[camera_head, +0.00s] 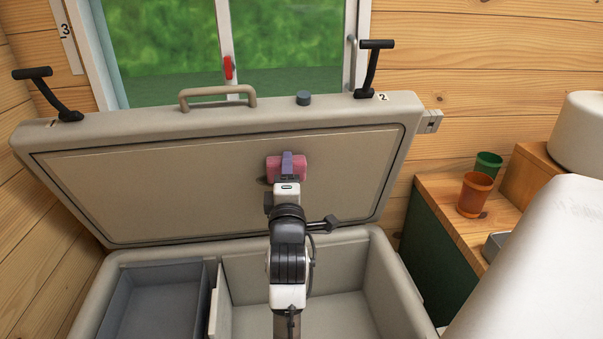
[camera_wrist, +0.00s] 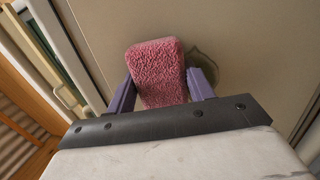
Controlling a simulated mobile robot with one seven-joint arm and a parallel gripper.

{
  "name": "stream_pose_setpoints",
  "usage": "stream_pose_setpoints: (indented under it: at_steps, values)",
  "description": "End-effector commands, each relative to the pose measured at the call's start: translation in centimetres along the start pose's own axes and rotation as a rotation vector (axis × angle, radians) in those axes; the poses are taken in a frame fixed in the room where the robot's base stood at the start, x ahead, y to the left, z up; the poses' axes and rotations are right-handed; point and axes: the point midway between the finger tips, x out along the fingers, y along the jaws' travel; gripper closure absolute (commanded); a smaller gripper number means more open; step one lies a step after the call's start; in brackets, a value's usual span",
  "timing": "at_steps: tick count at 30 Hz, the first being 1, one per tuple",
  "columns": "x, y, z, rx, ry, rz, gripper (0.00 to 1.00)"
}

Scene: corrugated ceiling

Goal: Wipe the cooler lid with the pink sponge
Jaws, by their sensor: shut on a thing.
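The cooler lid (camera_head: 150,190) stands raised and tilted back, its beige inner panel facing me. My gripper (camera_head: 287,165) is in front of the right half of that panel, shut on the pink sponge (camera_head: 300,169). In the wrist view, the purple fingers of my gripper (camera_wrist: 162,85) hold the rough pink sponge (camera_wrist: 156,62) from both sides. The sponge is at or very near the panel; contact cannot be told. A dark brownish stain (camera_wrist: 208,66) shows on the panel beside the sponge, partly hidden by it and a finger.
The open cooler body (camera_head: 385,275) is below, with a grey bin (camera_head: 155,300) inside at left. A wooden counter (camera_head: 430,190) at right holds an orange cup (camera_head: 474,195) and a green cup (camera_head: 488,164). A window (camera_head: 290,45) is behind the lid.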

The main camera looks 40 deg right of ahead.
Motion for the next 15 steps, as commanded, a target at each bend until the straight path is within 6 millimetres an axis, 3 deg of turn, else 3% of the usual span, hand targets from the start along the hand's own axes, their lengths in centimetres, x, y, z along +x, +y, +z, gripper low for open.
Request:
stream_pose_setpoints:
  at_steps: [1,15]
  values:
    - [0.6,-1.7,-3.4,0.005,0.058,-0.021,0.69]
    - [0.3,-1.7,-6.4,0.006,0.062,-0.022,0.69]
